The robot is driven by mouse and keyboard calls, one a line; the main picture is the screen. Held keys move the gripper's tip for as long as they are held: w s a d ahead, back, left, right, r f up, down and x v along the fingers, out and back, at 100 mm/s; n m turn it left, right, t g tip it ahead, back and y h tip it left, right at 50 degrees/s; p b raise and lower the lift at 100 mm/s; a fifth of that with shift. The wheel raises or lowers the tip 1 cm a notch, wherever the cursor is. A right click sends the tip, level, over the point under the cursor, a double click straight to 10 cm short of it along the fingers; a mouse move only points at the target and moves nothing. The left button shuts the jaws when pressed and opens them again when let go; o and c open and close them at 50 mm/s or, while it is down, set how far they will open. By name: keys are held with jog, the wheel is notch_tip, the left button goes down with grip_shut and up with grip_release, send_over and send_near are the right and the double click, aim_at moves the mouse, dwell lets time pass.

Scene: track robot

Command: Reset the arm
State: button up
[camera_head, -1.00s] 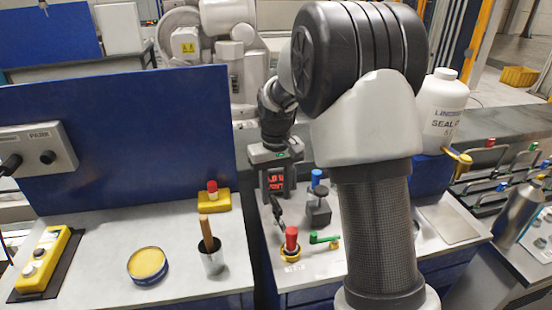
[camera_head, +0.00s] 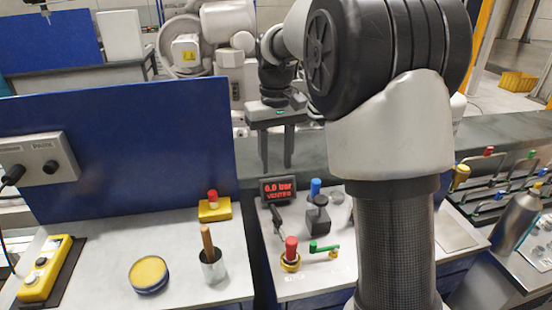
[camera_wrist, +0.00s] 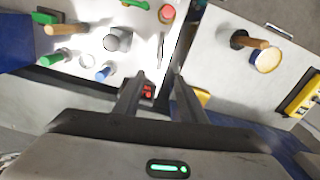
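My gripper (camera_head: 278,166) hangs above and behind the bench with its two fingers pointing down. The fingers are apart with nothing between them, and the wrist view also shows the open gripper (camera_wrist: 158,88). My arm rises in front of the right part of the head view and hides part of the bench. Below the fingers stands a small black display (camera_head: 278,189) with red text reading 0.0 bar and VENTED; it also shows past the fingertips in the wrist view (camera_wrist: 148,91).
Near the display are a blue-topped valve (camera_head: 317,205), a red knob (camera_head: 291,253) and a green lever (camera_head: 323,247). The left bench holds a yellow tin (camera_head: 149,273), a cup with a wooden handle (camera_head: 211,265) and a yellow button box (camera_head: 45,270). A blue panel (camera_head: 120,140) stands behind it.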

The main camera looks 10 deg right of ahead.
jog(key=s+r+m+t+p, duration=0.1)
jog(key=s+r+t+p, duration=0.15)
jog(key=s+r, duration=0.5)
jog(key=s+r+t+p, duration=0.1)
jog(key=s+r+p, duration=0.35)
jog(key=s, duration=0.55)
jog(key=s+t+p, duration=0.1)
jog(key=s+t, duration=0.1)
jog(key=s, duration=0.6)
jog(key=shift+s+d+f+m, duration=0.2)
jog(key=shift+s+d+m, duration=0.05)
jog(key=shift+d+m, duration=0.15)
jog(key=shift+c, duration=0.7)
